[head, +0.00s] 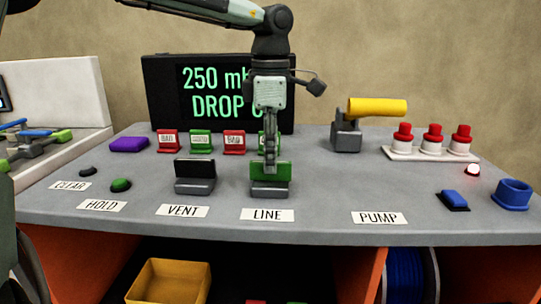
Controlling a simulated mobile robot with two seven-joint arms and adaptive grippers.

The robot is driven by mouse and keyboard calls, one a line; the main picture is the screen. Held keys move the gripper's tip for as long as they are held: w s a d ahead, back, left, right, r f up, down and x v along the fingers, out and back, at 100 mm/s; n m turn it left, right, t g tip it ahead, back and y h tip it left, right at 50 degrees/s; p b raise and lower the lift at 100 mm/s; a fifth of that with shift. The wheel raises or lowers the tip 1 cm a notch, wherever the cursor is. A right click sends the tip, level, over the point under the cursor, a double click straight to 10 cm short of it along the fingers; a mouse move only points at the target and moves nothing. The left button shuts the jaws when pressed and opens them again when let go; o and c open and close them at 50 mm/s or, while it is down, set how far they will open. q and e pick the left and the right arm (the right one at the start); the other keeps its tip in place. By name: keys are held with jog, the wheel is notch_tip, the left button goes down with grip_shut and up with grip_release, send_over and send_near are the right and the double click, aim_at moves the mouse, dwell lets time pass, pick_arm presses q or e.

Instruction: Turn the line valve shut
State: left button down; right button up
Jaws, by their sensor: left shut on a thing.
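The line valve (284,174) stands behind the LINE label on the grey bench, with a green upright plate on a grey base. My left gripper (269,168) points straight down over it. Its fingers are shut on the valve's green plate and hide the middle of it. Whether the plate has turned cannot be told from this one view. The vent valve (195,172), with a black plate on a grey base, stands to the left, apart from the gripper. My right gripper is not in view.
A dark display (165,92) reads "250 mb" and "DROP 0", partly hidden by my arm. Small red and green tagged blocks (201,142) stand behind the valves. A yellow-handled pump (377,107) and red-topped pieces (433,136) are to the right. The bench front (320,228) is clear.

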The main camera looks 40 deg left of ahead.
pick_arm(q)
jog(key=shift+r, duration=0.1)
jog(key=shift+m, duration=0.3)
jog(key=c, duration=1.5)
grip_release()
jog(key=shift+c, duration=0.2)
notch_tip(320, 180, up, 12)
